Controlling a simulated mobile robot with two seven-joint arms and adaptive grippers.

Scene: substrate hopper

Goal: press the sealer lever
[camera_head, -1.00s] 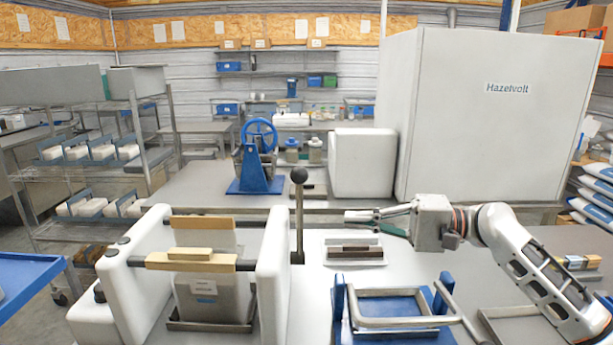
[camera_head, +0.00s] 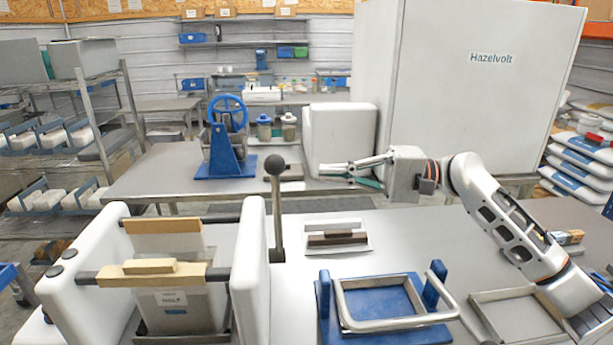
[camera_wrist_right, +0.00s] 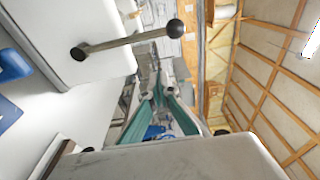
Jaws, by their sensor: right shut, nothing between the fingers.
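The sealer lever is an upright grey rod with a black ball knob (camera_head: 275,165), beside the right white block of the sealer (camera_head: 252,265). It also shows in the right wrist view, where the rod (camera_wrist_right: 128,42) lies across the upper left. My right gripper (camera_head: 324,171) is shut and empty. It is to the right of the knob at nearly the same picture height, with a visible gap. In the right wrist view its greenish fingers (camera_wrist_right: 156,95) point away from the camera and do not touch the lever. My left gripper is not in view.
A bag with a wooden clamp (camera_head: 150,270) stands between the sealer's white blocks. A blue stand with a grey U-shaped handle (camera_head: 398,323) is at front right. A small dark-block holder (camera_head: 335,238) lies behind it. A blue wheeled device (camera_head: 226,150) stands on the back table.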

